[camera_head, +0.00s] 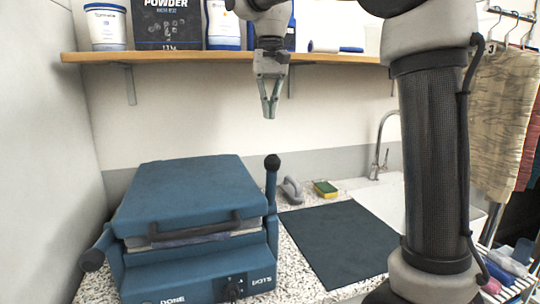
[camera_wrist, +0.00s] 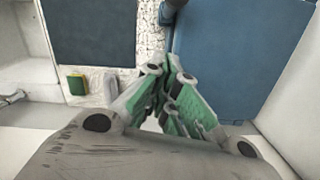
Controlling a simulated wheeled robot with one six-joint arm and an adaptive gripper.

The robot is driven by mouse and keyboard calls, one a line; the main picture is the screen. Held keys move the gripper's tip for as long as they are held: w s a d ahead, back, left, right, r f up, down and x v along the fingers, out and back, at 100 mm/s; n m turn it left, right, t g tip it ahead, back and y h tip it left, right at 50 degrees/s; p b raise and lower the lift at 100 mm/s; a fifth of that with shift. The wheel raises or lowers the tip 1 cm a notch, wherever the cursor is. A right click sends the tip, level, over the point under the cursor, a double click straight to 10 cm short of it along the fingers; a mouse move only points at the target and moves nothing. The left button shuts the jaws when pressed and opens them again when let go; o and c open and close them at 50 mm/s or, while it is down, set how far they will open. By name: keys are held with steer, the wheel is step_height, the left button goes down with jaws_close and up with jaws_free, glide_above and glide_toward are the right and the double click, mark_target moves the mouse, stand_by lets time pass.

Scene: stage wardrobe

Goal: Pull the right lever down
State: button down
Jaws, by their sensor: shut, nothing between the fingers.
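A blue press-like machine (camera_head: 190,192) stands on the speckled counter at the left, with a flat padded top. Its right lever (camera_head: 272,185) points straight up and ends in a black knob. Its left lever (camera_head: 98,250) is tilted down and outward, with a black knob at the end. My gripper (camera_head: 268,114) hangs above and behind the machine, close to the right lever in the picture, with its fingertips together and empty, apart from the lever. In the wrist view the gripper (camera_wrist: 170,62) is shut near the machine's blue top (camera_wrist: 230,60); part of the lever is cropped at the upper edge.
A wooden shelf (camera_head: 200,57) with tubs and boxes runs along the wall behind my gripper. A dark mat (camera_head: 340,240), a sponge (camera_head: 325,189) and a grey-handled item (camera_head: 291,189) lie right of the machine. A sink with a tap (camera_head: 379,150) is farther right.

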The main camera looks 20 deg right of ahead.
mark_target(270, 155)
steer(key=shift+s+a+f, duration=0.2)
steer(key=shift+s+f, duration=0.55)
steer(key=shift+f, duration=1.05)
steer(key=shift+s+a+f, duration=0.2)
steer(key=shift+s+f, duration=0.6)
steer(key=shift+f, duration=0.95)
steer(key=shift+s+a+f, duration=0.2)
steer(key=shift+s+f, duration=0.55)
steer(key=shift+f, duration=1.05)
